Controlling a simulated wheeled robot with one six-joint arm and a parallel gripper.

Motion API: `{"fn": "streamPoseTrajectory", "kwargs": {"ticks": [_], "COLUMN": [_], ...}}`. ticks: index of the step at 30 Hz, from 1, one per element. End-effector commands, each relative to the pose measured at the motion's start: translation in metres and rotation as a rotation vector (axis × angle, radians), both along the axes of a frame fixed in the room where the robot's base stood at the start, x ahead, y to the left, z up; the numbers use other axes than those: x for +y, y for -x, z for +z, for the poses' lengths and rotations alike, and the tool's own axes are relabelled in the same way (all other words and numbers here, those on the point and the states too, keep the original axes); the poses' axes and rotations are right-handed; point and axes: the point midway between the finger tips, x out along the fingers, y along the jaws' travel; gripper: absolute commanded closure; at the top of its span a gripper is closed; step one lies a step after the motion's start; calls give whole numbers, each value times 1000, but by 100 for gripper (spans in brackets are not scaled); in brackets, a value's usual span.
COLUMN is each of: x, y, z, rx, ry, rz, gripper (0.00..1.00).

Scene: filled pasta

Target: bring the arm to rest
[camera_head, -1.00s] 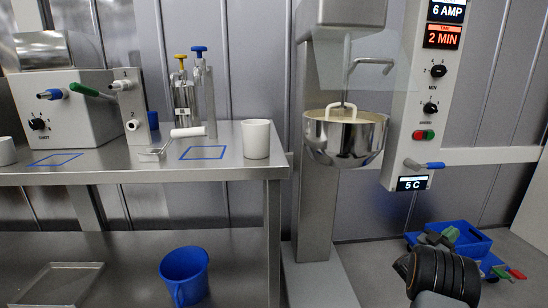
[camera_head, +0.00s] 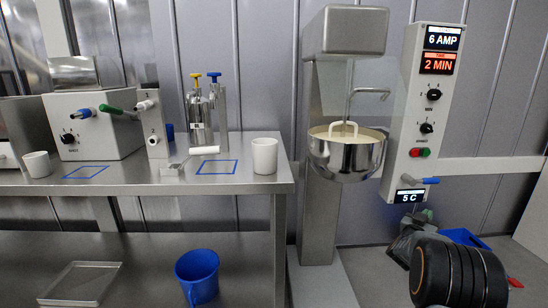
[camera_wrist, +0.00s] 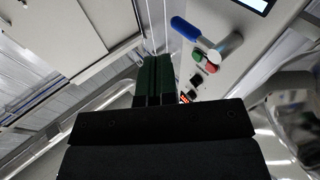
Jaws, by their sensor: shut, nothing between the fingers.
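My gripper shows in the wrist view (camera_wrist: 153,80), its dark green fingers side by side and closed together, with nothing between them. It points up past the control panel (camera_wrist: 205,75), whose blue-handled lever and red and green buttons lie just right of the fingertips. In the head view my dark, ribbed arm stands at the lower right, below the panel (camera_head: 405,140). The gripper is small and partly hidden behind the arm there.
A mixer with a steel bowl (camera_head: 345,158) stands left of the panel. A steel table (camera_head: 250,188) holds white cups, a dispenser (camera_head: 200,115) and a box machine (camera_head: 95,125). A blue jug (camera_head: 197,275) is on the lower shelf. A blue tray on the floor is mostly hidden behind my arm.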

Motion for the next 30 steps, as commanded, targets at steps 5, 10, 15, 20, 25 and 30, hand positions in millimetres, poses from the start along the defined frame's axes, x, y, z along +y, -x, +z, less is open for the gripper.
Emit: {"fn": "streamPoseTrajectory", "kwargs": {"ticks": [5,10,15,20,25,30], "x": [77,185,271,314,330,333], "y": [-8,26,106,190,257,290], "z": [88,158,201,225,237,240], "rx": [126,385,704,979,1182,1282], "ry": [-161,-371,-536,-633,-685,-706], "rz": [249,523,685,726,704,677], "gripper": [100,100,100,100,100,100]}}
